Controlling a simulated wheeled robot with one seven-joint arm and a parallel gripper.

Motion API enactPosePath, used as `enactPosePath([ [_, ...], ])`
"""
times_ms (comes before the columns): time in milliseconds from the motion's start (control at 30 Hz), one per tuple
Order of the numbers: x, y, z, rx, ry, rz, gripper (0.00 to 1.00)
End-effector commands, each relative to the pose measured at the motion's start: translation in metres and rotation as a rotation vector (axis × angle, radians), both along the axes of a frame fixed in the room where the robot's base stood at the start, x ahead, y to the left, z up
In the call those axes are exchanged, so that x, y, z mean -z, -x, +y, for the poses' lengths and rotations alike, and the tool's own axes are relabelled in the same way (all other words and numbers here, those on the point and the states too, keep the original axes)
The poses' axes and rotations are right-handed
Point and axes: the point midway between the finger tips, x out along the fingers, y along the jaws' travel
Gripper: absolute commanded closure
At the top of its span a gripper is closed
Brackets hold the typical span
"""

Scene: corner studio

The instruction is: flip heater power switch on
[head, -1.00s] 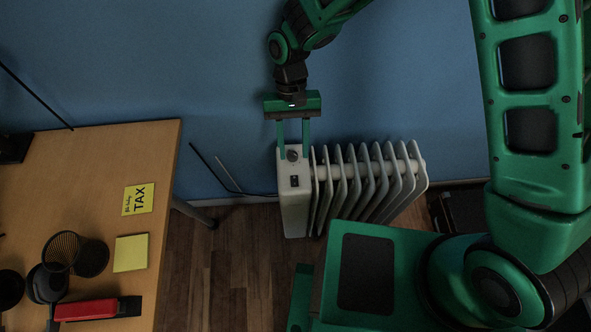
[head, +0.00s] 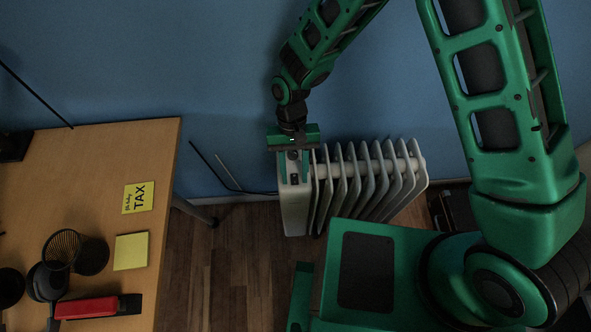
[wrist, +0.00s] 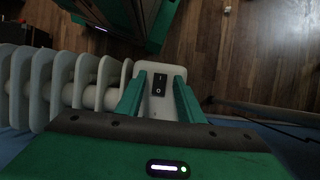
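The white oil heater (head: 372,185) stands on the floor against the blue wall, with its control panel at its left end. My gripper (head: 294,182) is over the panel from above, fingers apart on either side of the switch, holding nothing. In the wrist view the open gripper (wrist: 160,78) straddles the switch (wrist: 159,85). A small white mark shows at the switch's near end; I cannot tell its on or off state. The knob is hidden in the wrist view.
A thin cable (head: 228,184) runs left of the heater. Some wooden floor between is clear.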

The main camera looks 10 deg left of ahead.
Motion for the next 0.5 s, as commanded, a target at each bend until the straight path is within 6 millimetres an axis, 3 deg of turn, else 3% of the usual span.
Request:
enactPosePath([
  [33, -0.0002, -0.0001, 0.0, 0.0, 0.0, 0.0, 0.78],
  [133, -0.0002, -0.0002, 0.0, 0.0, 0.0, 0.0, 1.0],
  [500, -0.001, 0.0055, -0.001, 0.0, -0.024, -0.104, 1.0],
])
